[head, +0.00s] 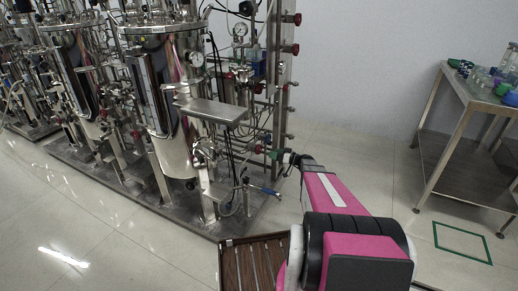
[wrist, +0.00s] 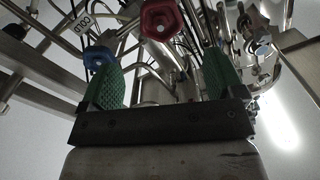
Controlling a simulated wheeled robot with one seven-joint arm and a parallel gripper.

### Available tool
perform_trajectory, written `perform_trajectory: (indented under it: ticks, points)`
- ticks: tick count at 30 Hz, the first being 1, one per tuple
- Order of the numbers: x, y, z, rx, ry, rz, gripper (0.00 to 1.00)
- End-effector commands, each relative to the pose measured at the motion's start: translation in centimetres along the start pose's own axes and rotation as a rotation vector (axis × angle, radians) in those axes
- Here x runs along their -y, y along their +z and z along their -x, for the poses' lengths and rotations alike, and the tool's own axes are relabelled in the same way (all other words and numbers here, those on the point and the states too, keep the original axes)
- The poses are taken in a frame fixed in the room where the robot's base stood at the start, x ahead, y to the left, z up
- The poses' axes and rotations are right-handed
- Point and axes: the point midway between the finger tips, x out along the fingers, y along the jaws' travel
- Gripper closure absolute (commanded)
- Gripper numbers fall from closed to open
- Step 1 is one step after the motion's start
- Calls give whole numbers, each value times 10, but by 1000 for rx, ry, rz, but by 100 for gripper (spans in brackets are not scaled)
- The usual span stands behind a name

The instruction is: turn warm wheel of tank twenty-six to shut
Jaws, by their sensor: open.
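A red hand wheel (wrist: 163,18) shows at the top middle of the wrist view, beyond the fingertips and between their lines. A blue hand wheel (wrist: 98,57) is at the left, close to the left green finger, with a tag reading COLD (wrist: 78,20) near it. My gripper (wrist: 160,58) is open, with nothing between its green fingers. In the head view my gripper (head: 275,154) is at the right end of the nearest steel skid, close to a small red wheel (head: 259,149). I see no readable tank number; the nearest tank (head: 173,105) is polished steel.
Pipes and metal fittings crowd the space around the wheels. A steel post (head: 280,80) with red knobs stands behind my gripper. A steel side table (head: 455,95) with labware is at the right. Tiled floor (head: 365,150) is clear between it and the skid.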

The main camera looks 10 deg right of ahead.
Motion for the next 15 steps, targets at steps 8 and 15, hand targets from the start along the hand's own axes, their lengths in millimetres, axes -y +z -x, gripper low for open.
perform_trajectory:
  ticks: [8, 15]
  points:
    - [0, 0, -44, 3, -3, -1, 12]
    - [0, 0, -83, 2, -3, -1, 12]
